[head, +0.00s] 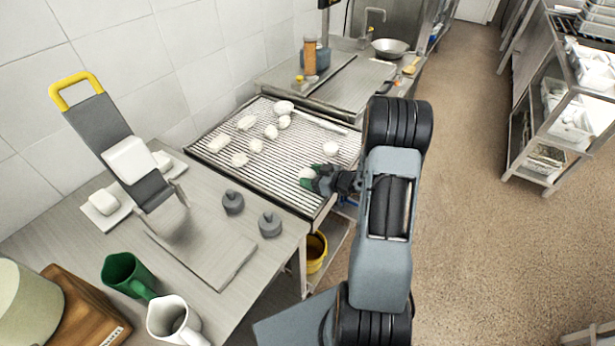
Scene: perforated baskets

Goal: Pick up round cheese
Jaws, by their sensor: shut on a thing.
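My gripper (318,177) is low over the near right part of the slatted draining rack (272,192). Its green fingers are closed around a small white round cheese (306,174). The fingers partly hide this cheese, and I cannot tell whether it still touches the slats. Another round white cheese (330,148) lies on the rack beyond the gripper. Several more white cheeses, such as one (247,123) at the far left, lie spread over the rack's left half.
A metal worktop (190,262) at left holds a slicer-like device with a yellow handle (76,90), two grey weights (270,224), a green jug (127,275) and a white jug (172,318). A yellow bucket (316,252) stands below. The floor at right is clear up to a shelf rack (560,110).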

